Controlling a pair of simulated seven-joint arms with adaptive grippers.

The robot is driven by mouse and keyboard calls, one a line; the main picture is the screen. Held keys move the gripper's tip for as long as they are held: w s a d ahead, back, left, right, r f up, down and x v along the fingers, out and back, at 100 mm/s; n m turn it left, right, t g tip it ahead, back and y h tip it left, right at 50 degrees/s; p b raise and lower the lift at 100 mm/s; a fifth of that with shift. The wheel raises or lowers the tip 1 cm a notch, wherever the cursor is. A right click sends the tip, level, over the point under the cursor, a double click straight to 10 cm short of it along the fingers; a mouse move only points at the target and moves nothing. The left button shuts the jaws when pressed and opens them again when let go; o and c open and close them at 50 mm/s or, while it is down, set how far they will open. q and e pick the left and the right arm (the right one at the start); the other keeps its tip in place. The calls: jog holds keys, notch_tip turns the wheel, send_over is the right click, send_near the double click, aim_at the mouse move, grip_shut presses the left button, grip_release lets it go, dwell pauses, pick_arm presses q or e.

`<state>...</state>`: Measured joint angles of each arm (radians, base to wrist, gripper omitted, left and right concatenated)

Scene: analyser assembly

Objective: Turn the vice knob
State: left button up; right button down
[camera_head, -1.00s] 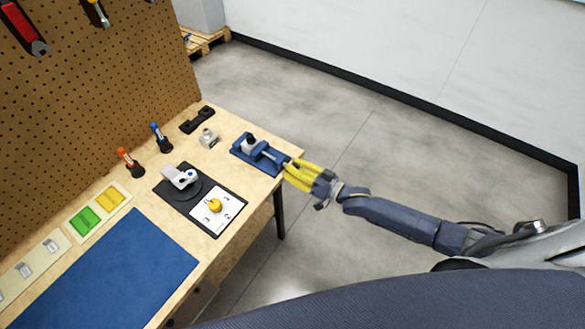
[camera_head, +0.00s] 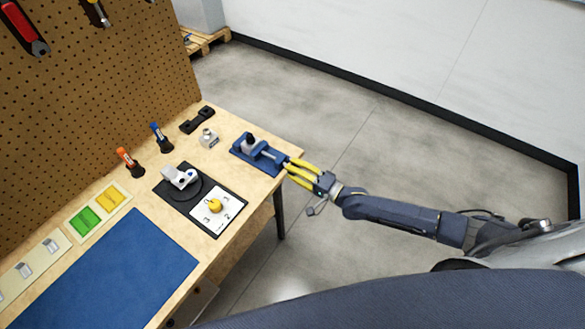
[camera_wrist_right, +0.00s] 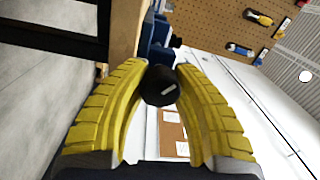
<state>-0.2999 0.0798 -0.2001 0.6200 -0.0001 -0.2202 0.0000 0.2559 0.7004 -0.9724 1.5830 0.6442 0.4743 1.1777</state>
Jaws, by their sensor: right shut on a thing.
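The blue vice (camera_head: 259,154) sits at the right end of the wooden table, with a part with a dark top (camera_head: 249,141) at its left end. In the right wrist view the black round vice knob (camera_wrist_right: 160,86), with a pale mark on its face, is between the yellow fingers. Blue vice body (camera_wrist_right: 158,35) shows behind it. My right gripper (camera_head: 288,164) reaches in from the right and is shut on the knob; it also shows in the right wrist view (camera_wrist_right: 162,80). My left gripper is not in view.
A black plate with a white dial card and yellow knob (camera_head: 215,205) lies left of the vice. A small metal block (camera_head: 208,138), a black holder (camera_head: 197,120), and blue (camera_head: 160,137) and orange (camera_head: 129,162) tubes stand behind. A blue mat (camera_head: 115,270) covers the near table.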

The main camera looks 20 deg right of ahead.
jog(key=m, duration=0.7)
jog(key=shift+m, duration=0.3)
jog(key=m, duration=0.3)
jog(key=shift+m+h, duration=0.3)
jog(key=shift+m+t, duration=0.3)
jog(key=shift+m, duration=1.6)
jog(key=c, duration=0.9)
grip_release()
jog(key=v, duration=1.2)
jog(key=shift+r, duration=0.1)
